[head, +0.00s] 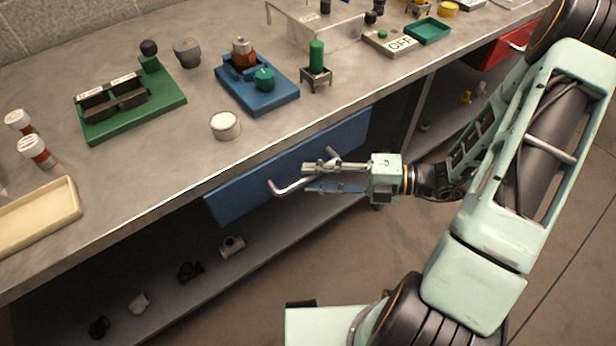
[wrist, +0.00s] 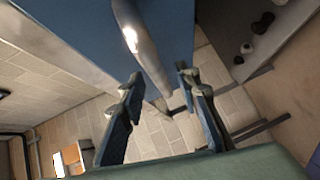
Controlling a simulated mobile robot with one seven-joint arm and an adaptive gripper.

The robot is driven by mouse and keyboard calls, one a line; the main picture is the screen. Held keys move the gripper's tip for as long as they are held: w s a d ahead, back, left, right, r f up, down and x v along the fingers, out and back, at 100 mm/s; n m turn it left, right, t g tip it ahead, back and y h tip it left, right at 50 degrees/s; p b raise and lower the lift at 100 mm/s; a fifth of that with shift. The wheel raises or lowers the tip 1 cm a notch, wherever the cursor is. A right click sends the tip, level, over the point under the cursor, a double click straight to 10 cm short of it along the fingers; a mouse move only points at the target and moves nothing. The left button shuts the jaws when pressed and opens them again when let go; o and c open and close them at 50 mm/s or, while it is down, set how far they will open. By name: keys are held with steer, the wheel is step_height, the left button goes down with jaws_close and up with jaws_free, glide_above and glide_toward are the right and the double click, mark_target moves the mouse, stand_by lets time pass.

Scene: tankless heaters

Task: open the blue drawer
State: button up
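The blue drawer (head: 240,191) sits under the front edge of the counter, and its front looks flush, with no gap visible. Its silver bar handle (head: 287,188) stands out from the front. My gripper (head: 309,178) is at the handle with its two fingers apart. In the wrist view the handle (wrist: 140,40) runs down between the open fingers of my gripper (wrist: 160,78), and the blue drawer front (wrist: 80,30) lies behind. I see space beside the handle; contact with either finger cannot be told.
The counter (head: 150,185) above holds a blue fixture (head: 270,97), a green fixture (head: 130,115) and a white-topped jar (head: 225,125) near the edge. A lower shelf (head: 215,275) holds small parts. A red drawer (head: 505,45) is at the right. Open floor lies in front.

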steer(key=shift+x, duration=1.05)
steer(key=shift+d, duration=0.1)
jaws_close()
